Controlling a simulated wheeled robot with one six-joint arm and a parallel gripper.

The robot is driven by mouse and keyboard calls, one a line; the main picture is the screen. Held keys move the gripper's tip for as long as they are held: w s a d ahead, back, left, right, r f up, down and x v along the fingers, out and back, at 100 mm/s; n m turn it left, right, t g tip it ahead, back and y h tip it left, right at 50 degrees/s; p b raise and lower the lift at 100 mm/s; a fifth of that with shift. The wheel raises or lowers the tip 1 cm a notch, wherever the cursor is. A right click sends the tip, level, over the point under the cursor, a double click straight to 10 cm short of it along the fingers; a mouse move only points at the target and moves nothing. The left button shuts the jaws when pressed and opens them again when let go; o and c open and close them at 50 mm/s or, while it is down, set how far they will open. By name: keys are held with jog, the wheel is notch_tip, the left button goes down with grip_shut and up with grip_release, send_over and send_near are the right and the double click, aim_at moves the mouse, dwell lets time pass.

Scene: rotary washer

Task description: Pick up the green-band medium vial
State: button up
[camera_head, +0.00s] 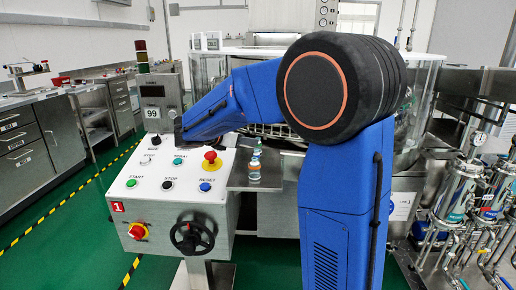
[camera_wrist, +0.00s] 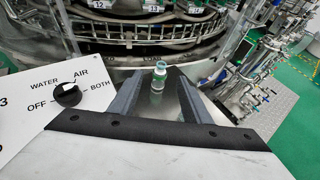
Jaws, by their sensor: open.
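A small vial with a green-teal top (camera_wrist: 160,70) stands upright on a steel plate in the wrist view, ahead of and between the fingers. My gripper (camera_wrist: 161,80) is open, with a dark finger on each side and nothing held. The fingers appear apart from the vial. In the head view, small vials or one banded vial (camera_head: 254,172) show on the steel ledge, with orange and white low down and green above. Whether this is one vial or two in line, I cannot tell. My gripper is not clear in the head view.
A white control panel (camera_head: 165,175) with buttons, a red emergency stop (camera_head: 210,157) and a black handwheel (camera_head: 192,233) stands left of the ledge (camera_head: 240,180). Its selector knob (camera_wrist: 67,94) is close on the left in the wrist view. The washer carousel (camera_wrist: 140,35) lies behind the vial.

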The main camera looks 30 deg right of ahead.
aim_at(258, 146)
jog(key=shift+x, duration=3.05)
jog(key=shift+r, duration=0.1)
jog(key=shift+c, duration=0.4)
grip_shut()
